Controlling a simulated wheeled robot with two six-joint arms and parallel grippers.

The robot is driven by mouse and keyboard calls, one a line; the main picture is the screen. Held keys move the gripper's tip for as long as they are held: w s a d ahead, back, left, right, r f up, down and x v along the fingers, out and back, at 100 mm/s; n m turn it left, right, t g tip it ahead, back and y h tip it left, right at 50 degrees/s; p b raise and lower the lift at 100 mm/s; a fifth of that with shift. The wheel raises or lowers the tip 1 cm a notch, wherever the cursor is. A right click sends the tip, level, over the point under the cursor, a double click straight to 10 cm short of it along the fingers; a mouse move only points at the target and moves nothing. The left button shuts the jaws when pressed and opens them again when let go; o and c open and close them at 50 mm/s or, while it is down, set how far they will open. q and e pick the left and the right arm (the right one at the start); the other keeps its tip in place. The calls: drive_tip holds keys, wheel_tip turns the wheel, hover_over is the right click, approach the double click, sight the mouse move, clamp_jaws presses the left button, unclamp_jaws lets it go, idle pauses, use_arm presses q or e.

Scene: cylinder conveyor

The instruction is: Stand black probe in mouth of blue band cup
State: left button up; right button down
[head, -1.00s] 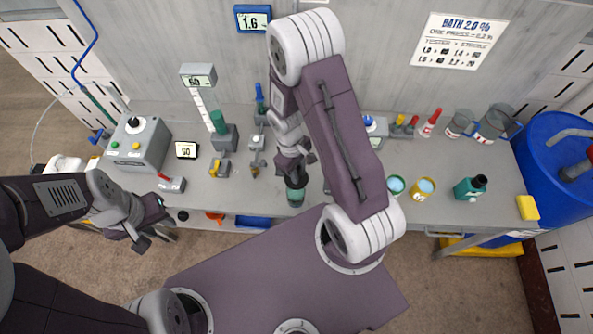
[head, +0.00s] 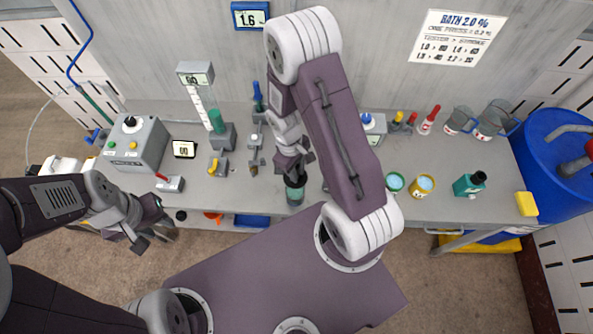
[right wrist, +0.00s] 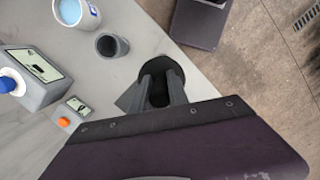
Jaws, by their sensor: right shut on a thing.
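My right gripper (right wrist: 162,90) is shut on a dark, round-ended thing (right wrist: 152,68), which looks like the black probe. In the head view the right gripper (head: 293,170) points down near the table's front edge, with a dark top and grey-green part (head: 295,195) below it. Whether that green part belongs to the held thing is unclear. A pale cup with a blue mark and blue liquid (right wrist: 72,12), likely the blue band cup, stands apart from the gripper in the right wrist view. My left gripper (head: 146,228) hangs in front of the table at left; its jaw gap is unclear.
A dark grey empty cup (right wrist: 112,45) stands between the blue-liquid cup and the gripper. A blue-knobbed device (right wrist: 28,78) is nearby. My right arm hides part of the table.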

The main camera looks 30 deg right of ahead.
drive_tip(key=shift+a, duration=0.15)
drive_tip(key=shift+f+b, duration=2.4)
drive_tip(key=shift+f, duration=0.6)
drive_tip(key=shift+f+b, duration=0.7)
drive_tip(key=shift+f, duration=0.2)
drive_tip(key=shift+f, duration=0.15)
drive_tip(key=c, duration=1.2)
unclamp_jaws()
